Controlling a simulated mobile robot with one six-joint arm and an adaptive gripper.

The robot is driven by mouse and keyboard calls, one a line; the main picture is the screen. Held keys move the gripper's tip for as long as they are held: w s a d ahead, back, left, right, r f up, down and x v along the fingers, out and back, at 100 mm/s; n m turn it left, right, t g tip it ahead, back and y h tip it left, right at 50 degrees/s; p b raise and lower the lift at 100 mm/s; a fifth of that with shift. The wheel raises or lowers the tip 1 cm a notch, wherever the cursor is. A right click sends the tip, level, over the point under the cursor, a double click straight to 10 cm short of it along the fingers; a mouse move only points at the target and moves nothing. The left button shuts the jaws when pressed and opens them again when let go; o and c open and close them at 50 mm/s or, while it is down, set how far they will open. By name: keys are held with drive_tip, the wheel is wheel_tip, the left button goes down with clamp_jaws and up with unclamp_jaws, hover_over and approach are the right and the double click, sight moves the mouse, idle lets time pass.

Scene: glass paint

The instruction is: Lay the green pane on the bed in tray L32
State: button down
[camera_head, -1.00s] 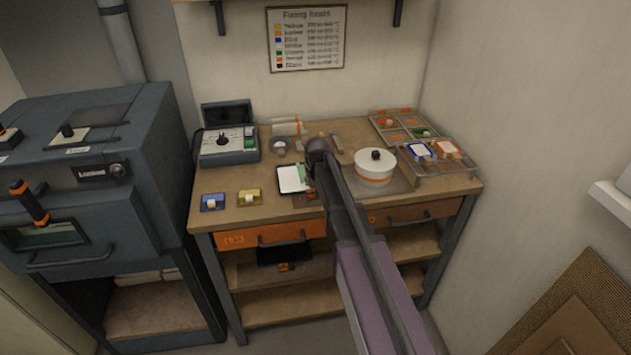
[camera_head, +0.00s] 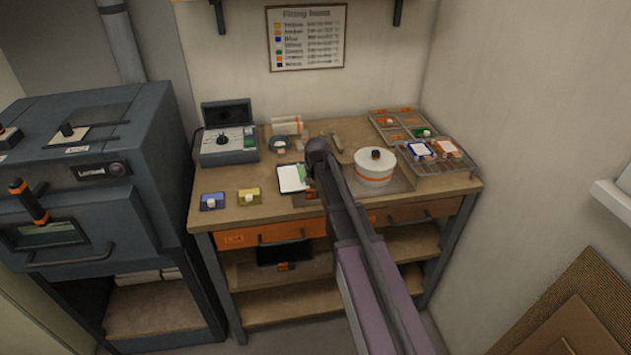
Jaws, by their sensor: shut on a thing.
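A green pane (camera_head: 302,173) shows as a small green patch at the right edge of a white bed (camera_head: 290,179). The bed lies in a dark-rimmed tray (camera_head: 280,187) at the middle front of the bench; I cannot read a tray number. My gripper (camera_head: 309,181) is over the right side of this tray, shut on the green pane. My arm hides most of the gripper and part of the pane. I cannot tell whether the pane touches the bed. Another green piece (camera_head: 423,132) lies in the divided tray (camera_head: 404,112) at the back right.
A white lidded pot (camera_head: 374,170) stands close right of my arm. A kiln (camera_head: 85,185) is at the left.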

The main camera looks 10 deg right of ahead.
drive_tip(key=shift+c, duration=1.7)
unclamp_jaws()
drive_tip(key=shift+r+p, duration=3.5)
drive_tip(key=s+f+g, duration=0.1)
drive_tip(key=s+g, duration=0.3)
drive_tip(key=s, duration=2.5)
drive_tip(key=shift+d+f+g, duration=0.25)
drive_tip(key=shift+d+g, duration=0.05)
drive_tip(key=shift+d, duration=0.1)
